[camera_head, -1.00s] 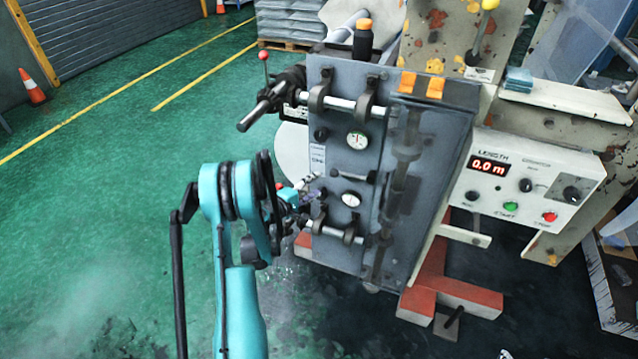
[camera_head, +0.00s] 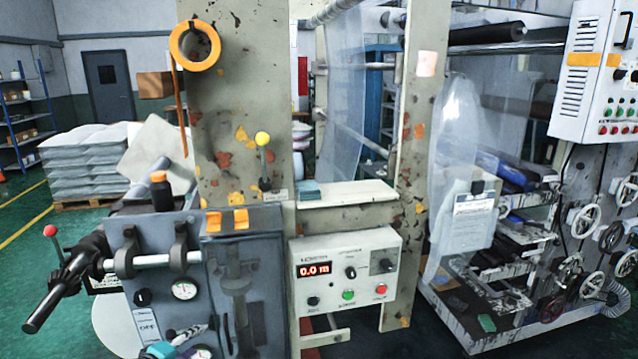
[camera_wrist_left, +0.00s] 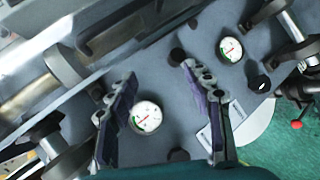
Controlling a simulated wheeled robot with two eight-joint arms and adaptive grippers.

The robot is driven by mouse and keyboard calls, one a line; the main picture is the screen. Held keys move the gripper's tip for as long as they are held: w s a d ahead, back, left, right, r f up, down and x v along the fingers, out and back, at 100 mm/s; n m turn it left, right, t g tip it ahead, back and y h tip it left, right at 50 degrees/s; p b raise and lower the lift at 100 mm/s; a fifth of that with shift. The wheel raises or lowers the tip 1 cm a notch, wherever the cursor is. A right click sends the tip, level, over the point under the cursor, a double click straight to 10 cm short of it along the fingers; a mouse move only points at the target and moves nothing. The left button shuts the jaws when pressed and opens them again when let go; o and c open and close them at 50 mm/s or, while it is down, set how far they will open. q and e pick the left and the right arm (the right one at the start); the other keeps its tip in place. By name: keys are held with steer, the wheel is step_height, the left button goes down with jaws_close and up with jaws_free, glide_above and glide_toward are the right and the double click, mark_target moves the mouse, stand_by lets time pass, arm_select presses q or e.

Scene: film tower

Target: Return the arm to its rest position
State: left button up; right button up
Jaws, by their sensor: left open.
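My left gripper (camera_head: 190,334) shows at the bottom edge of the head view, in front of the grey machine panel (camera_head: 222,262). Only its tip and a bit of teal arm are visible there; the rest of the arm is below the frame. In the left wrist view my left gripper (camera_wrist_left: 157,98) has its two dark fingers spread wide apart. A round white gauge (camera_wrist_left: 146,117) shows between them on the panel behind. Nothing is held between the fingers. My right gripper is in neither view.
A shaft with a black handle (camera_head: 62,286) and a red-knobbed lever (camera_head: 50,231) stick out at the panel's left. A bottle with an orange cap (camera_head: 161,192) stands on top. The length control box (camera_head: 347,275) reads 0.0 m. Green floor is open at far left.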

arm_select(q)
steer(key=s+d+r+m+g+y, duration=0.1)
steer(key=s+d+r+m+g, duration=0.2)
steer(key=s+d, duration=0.5)
steer(key=s+d+r+m+g, duration=0.1)
steer(key=s+d+r+m, duration=0.1)
steer(key=s+d+m, duration=0.45)
steer(key=s+d+m+g+y, duration=0.1)
steer(key=s+m+y, duration=0.1)
steer(key=s, duration=1)
steer(key=shift+d+f+m, duration=0.35)
steer(key=shift+f, duration=0.1)
